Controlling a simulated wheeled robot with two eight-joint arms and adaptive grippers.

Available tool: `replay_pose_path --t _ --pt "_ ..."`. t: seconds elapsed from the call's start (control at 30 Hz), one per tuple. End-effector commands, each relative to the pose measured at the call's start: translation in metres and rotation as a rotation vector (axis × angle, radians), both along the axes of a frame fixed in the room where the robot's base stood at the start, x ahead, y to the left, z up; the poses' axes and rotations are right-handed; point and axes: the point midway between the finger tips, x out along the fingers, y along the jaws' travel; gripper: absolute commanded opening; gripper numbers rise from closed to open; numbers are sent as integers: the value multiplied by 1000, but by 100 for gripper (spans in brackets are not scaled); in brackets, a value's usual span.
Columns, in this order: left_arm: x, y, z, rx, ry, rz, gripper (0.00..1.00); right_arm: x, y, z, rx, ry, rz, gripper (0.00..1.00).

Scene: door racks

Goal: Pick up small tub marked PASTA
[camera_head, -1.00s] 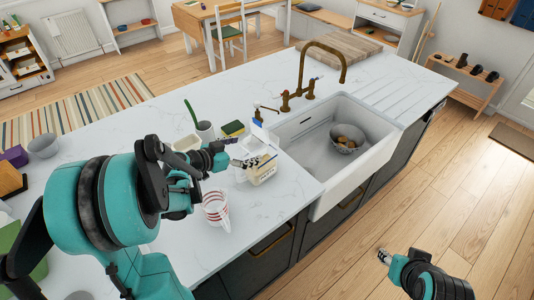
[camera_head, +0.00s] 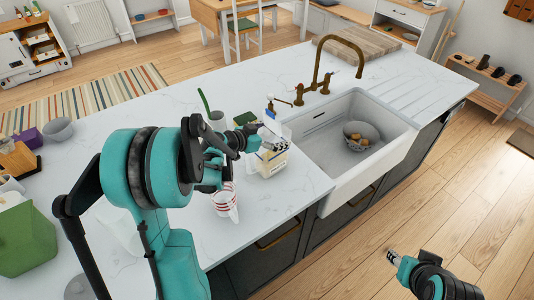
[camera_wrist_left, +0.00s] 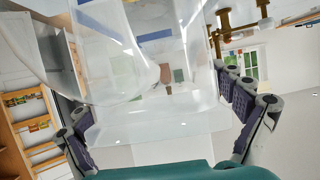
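The small clear tub marked PASTA (camera_head: 272,163) stands on the white counter just left of the sink, with pale contents and a label on its front. My left gripper (camera_head: 264,140) is at the tub's upper left side and covers part of its rim. In the left wrist view a large clear tub wall (camera_wrist_left: 150,90) fills the space between the widely spread fingers of my left gripper (camera_wrist_left: 165,120). I cannot tell whether either finger touches it. My right gripper (camera_head: 393,256) is low at the right, over the floor, apart from the counter; its finger opening is too small to tell.
A measuring cup with red marks (camera_head: 225,202) stands close in front of the tub. A bottle (camera_head: 270,116), a sponge (camera_head: 245,119) and a cup with a green brush (camera_head: 217,121) stand behind. The sink (camera_head: 330,175) and brass tap (camera_head: 318,80) are to the right.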

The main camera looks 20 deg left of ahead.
Motion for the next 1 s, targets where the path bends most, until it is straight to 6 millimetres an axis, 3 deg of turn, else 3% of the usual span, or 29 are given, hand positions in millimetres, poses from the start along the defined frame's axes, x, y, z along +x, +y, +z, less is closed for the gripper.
replay_pose_path --t 0.03,0.3,0.77,1.0 --pt "0 0 0 0 0 0 82 0 0 0 0 0 0 40" --pt "0 0 0 1 1 0 14 0 0 0 0 0 0 40" --pt "0 0 2 2 1 -2 13 0 0 1 0 0 0 40" --pt "-1 0 30 1 0 0 13 0 0 11 0 0 0 40"
